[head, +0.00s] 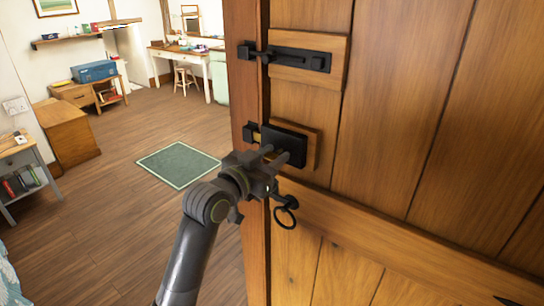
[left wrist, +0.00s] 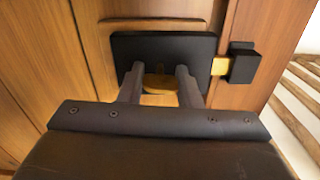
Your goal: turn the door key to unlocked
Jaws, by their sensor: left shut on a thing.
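The black door lock (head: 291,140) sits on a wooden block on the plank door (head: 390,110); it also shows in the left wrist view (left wrist: 165,46). A brass bolt (left wrist: 220,65) bridges the gap from the lock to the black keeper (left wrist: 243,63) on the frame. My left gripper (head: 277,157) is at the lock's face. In the left wrist view its two fingers (left wrist: 160,82) are shut on the brass key (left wrist: 159,81), whose flat bow lies crosswise between them. The key's shaft is hidden. My right gripper is not in view.
A black slide bolt (head: 295,58) is above the lock. A black ring handle (head: 286,213) hangs below it, close to my left wrist. To the left is open wooden floor with a green mat (head: 178,164), and desks and a side table along the walls.

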